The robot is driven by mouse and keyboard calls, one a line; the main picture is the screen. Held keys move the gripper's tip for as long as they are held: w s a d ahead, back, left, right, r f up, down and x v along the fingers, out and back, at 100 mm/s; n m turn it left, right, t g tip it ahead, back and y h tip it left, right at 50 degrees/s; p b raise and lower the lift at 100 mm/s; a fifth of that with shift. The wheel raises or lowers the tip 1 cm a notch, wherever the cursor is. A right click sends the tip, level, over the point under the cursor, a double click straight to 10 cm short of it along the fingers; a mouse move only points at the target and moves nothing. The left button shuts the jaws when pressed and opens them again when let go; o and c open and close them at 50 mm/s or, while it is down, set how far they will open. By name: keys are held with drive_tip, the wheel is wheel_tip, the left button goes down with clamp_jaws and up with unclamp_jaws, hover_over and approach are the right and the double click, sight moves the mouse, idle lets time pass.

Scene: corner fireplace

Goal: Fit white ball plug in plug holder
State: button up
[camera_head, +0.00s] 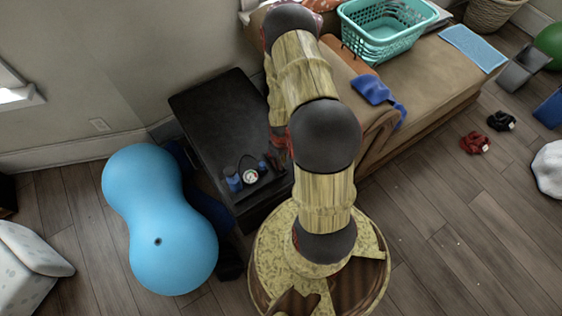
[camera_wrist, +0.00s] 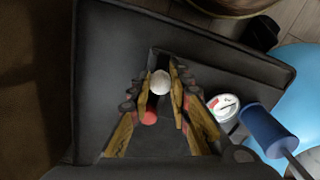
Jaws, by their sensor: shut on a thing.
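In the wrist view, the white ball plug (camera_wrist: 160,83) sits between the two fingertips of my gripper (camera_wrist: 161,90), which is shut on it. The plug appears as a round white end above the dark table top. A small red round thing (camera_wrist: 149,117) shows between the fingers, lower in the picture; I cannot tell whether it is the plug holder. In the head view, my gripper (camera_head: 274,161) is small and dark over the right side of the table, partly behind my arm. The plug cannot be made out there.
The dark table (camera_head: 225,120) also holds a round gauge (camera_head: 250,177) and a blue cylinder (camera_head: 234,184), close beside my gripper. A blue peanut-shaped ball (camera_head: 160,220) stands left of the table. A brown sofa (camera_head: 435,75) with a turquoise basket (camera_head: 385,30) is at right.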

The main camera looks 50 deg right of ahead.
drive_tip(key=shift+f+b, duration=0.45)
drive_tip(key=shift+f, duration=0.3)
idle(0.3)
drive_tip(key=o, duration=0.9)
drive_tip(key=shift+o, duration=0.4)
wheel_tip(320, 180, up, 12)
